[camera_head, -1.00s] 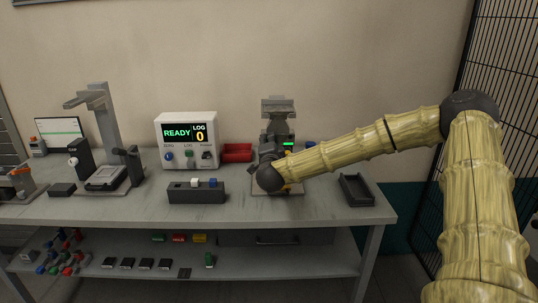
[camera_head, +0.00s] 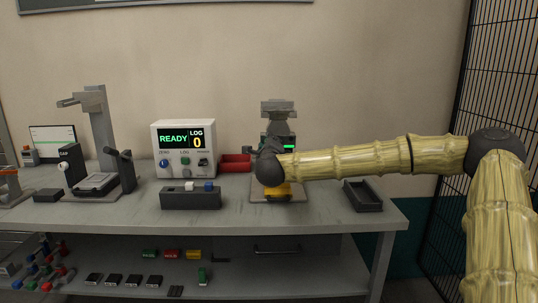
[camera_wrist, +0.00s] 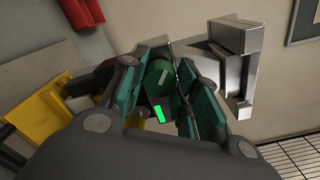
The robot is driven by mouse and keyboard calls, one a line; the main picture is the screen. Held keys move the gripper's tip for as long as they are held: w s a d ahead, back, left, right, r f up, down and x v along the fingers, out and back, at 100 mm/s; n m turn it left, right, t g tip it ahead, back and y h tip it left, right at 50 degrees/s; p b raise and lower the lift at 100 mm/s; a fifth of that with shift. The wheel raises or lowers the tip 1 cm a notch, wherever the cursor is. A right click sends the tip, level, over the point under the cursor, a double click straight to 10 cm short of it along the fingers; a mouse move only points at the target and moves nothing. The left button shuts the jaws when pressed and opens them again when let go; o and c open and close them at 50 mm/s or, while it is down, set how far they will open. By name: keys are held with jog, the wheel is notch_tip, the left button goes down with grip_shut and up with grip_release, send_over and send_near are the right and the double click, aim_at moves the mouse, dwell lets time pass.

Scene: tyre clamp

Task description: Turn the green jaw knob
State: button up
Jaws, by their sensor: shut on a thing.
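The green jaw knob (camera_wrist: 157,76) shows in the wrist view as a dark green round with a pale line across it. My gripper (camera_wrist: 172,82) has its teal-padded fingers on either side of the knob and is shut on it. In the head view, the clamp stand (camera_head: 279,107) rises behind my dark wrist, which hides the knob and my fingers. A bright green bar (camera_wrist: 160,115) lights up beside the knob; it also shows in the head view (camera_head: 289,147). A yellow part (camera_wrist: 52,112) of the clamp is at left in the wrist view.
A dark block with white and blue buttons (camera_head: 190,199) is in front. An empty black tray (camera_head: 363,196) lies right of the clamp. A grey press-like stand (camera_head: 98,130) is at left.

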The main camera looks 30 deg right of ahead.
jog(key=shift+f+m+b, duration=0.1)
jog(key=shift+m+b, duration=0.8)
dwell(0.6)
jog(key=o, duration=1)
jog(key=v, duration=1.2)
